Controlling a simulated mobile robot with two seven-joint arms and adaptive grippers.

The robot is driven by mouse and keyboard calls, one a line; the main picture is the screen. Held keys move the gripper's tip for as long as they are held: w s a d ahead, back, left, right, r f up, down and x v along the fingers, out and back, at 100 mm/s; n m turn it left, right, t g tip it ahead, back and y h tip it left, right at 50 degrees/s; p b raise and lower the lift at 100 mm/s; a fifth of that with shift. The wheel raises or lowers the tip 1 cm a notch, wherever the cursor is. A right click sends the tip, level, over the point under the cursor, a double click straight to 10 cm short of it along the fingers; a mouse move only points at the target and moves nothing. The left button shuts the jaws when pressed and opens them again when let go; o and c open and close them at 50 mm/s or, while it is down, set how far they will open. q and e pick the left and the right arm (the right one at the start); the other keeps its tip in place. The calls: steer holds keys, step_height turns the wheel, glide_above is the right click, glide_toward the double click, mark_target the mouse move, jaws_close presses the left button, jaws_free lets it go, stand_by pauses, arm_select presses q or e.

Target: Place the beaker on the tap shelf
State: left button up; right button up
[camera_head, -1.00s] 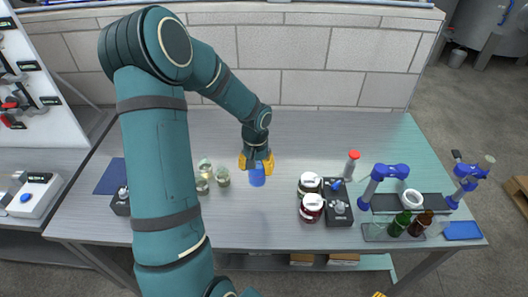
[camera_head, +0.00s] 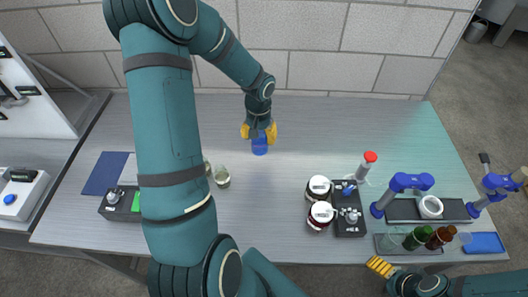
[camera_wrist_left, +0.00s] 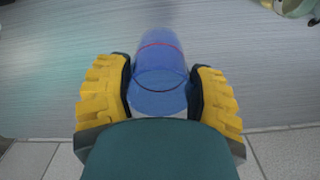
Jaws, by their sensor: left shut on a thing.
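A translucent blue beaker (camera_head: 259,147) is between the yellow fingers of my left gripper (camera_head: 259,132), which is shut on it. In the left wrist view the beaker (camera_wrist_left: 159,75) shows a red line around it, with a finger on each side. I cannot tell how far it is above the table. At the right of the bench stands a dark fixture with blue posts and a white ring (camera_head: 431,207), apparently the tap shelf (camera_head: 458,211). My right gripper (camera_head: 380,266) shows at the bottom right; I cannot tell if it is open.
A tray (camera_head: 400,251) with green and brown bottles is before the fixture. Small glasses (camera_head: 222,177) stand left. The back middle is clear.

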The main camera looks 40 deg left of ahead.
mark_target(260, 152)
arm_select(q)
steer(key=shift+f+b, duration=0.35)
steer(key=shift+f, duration=3.65)
steer(key=shift+f, duration=0.15)
steer(key=o, duration=1.2)
